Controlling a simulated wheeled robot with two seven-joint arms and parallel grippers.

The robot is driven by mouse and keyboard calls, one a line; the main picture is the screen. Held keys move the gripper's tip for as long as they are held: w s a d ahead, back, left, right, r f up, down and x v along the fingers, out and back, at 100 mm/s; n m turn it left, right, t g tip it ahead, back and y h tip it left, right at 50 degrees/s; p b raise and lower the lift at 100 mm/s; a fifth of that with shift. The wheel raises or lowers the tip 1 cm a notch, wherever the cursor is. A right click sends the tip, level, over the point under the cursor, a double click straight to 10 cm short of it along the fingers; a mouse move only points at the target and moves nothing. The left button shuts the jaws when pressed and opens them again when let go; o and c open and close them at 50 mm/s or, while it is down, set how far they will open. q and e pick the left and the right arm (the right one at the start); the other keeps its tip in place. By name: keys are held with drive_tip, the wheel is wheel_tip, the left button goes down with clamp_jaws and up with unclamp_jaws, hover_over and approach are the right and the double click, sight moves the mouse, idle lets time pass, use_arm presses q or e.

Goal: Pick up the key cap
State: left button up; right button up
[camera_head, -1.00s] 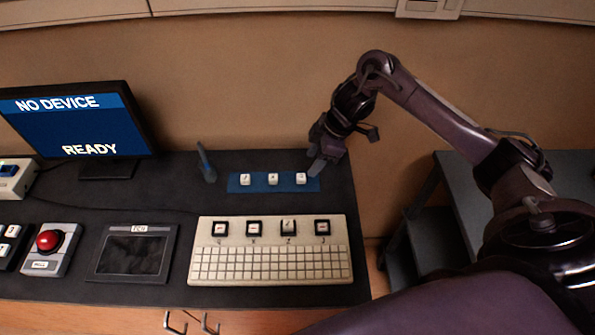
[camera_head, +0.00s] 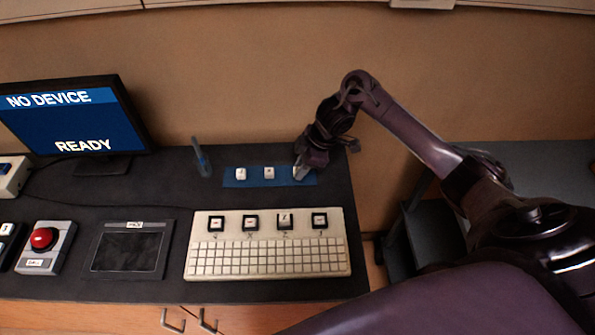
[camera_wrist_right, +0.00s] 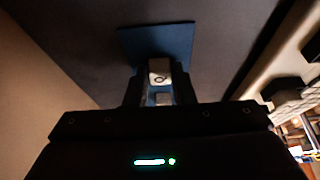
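My right gripper (camera_head: 300,173) is over the right end of a blue strip (camera_head: 229,177) at the back of the dark desk. A white key cap (camera_wrist_right: 160,70) with a dark mark sits between its fingertips in the right wrist view. In the head view the gripper partly covers this cap (camera_head: 299,172). The fingers flank the cap closely; I cannot tell whether they press on it. Two more white key caps stand on the strip, one at the left (camera_head: 240,173) and one in the middle (camera_head: 269,172). My left gripper is not in view.
A cream keyboard (camera_head: 340,262) with several black-framed sockets lies in front of the strip. A blue pen-like object (camera_head: 201,158) stands to its left. A monitor (camera_head: 70,122), a red button box (camera_head: 43,240) and a dark panel (camera_head: 130,250) are farther left.

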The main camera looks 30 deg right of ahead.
clamp_jaws()
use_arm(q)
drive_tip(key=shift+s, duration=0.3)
use_arm(e)
drive_tip(key=shift+r, duration=0.15)
